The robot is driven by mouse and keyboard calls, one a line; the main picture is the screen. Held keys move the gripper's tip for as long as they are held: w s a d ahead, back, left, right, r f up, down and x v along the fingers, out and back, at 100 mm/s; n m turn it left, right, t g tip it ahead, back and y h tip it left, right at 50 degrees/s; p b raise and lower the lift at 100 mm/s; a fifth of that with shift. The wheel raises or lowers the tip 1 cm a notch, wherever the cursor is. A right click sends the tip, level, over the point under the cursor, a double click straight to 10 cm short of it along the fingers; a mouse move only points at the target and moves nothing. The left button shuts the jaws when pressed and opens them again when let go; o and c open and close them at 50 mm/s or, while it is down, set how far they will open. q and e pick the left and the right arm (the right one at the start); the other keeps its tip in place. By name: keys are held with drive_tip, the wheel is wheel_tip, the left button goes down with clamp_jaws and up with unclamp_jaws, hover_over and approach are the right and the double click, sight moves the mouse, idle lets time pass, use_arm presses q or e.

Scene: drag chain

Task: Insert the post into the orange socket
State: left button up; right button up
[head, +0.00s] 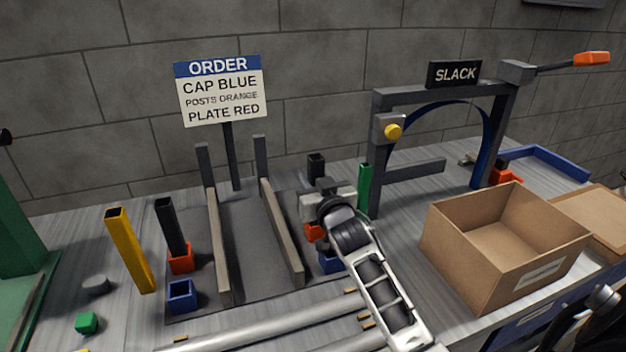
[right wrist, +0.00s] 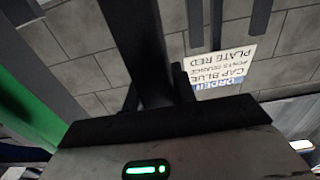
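A black post (head: 316,166) stands upright at my right gripper (head: 322,206), its top showing above the fingers. In the right wrist view the dark post (right wrist: 140,45) runs between the two fingers (right wrist: 158,93), which appear shut on it. An orange socket (head: 312,233) shows just below the gripper, partly covered by it. The post's lower end is hidden, so I cannot tell whether it is inside the socket. Another black post (head: 171,227) stands in a second orange socket (head: 181,263) on the left. My left gripper is not in view.
A green post (head: 364,187) stands close to the right of the gripper. Blue sockets (head: 181,295) sit in front of the orange ones. A yellow post (head: 130,250) stands left. Grey rails (head: 282,232) lie between. A cardboard box (head: 450,250) and an arch frame (head: 378,150) stand right.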

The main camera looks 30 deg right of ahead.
drive_tip(key=o, duration=0.5)
drive_tip(key=shift+f, duration=0.15)
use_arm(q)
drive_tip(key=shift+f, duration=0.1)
use_arm(e)
drive_tip(key=shift+f, duration=0.1)
drive_tip(key=v, duration=0.3)
drive_tip(key=shift+f, duration=0.2)
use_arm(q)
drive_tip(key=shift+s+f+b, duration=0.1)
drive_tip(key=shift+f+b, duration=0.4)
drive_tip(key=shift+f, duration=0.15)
use_arm(e)
drive_tip(key=shift+r+v, duration=0.2)
drive_tip(key=shift+v, duration=3.05)
drive_tip(key=shift+r+v, duration=0.15)
drive_tip(key=shift+v, duration=3.1)
